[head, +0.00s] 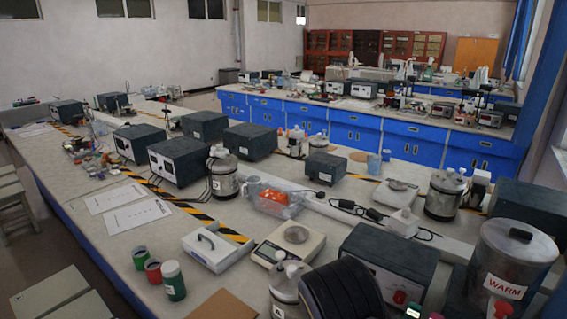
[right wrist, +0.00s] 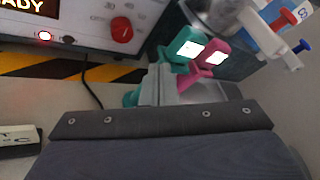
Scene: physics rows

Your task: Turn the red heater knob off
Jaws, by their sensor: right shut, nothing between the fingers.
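A red knob (right wrist: 121,31) sits on the front panel of a dark instrument (right wrist: 70,25) at the upper left of the right wrist view. Its lit display ends in "ADY", and a small red lamp glows below. My right gripper (right wrist: 201,52) is to the right of the knob and apart from it. Its teal and pink fingers, with white tips, are together and empty. In the head view, a metal pot labelled "WARM" (head: 515,263) stands at the right, with a small red part (head: 503,309) below it. I cannot tell the knob's setting. My left gripper is not in view.
In the right wrist view, a black cable (right wrist: 90,88) runs down from the instrument, across yellow-black tape (right wrist: 125,75). Blue and red stopcocks (right wrist: 290,30) are at the upper right.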

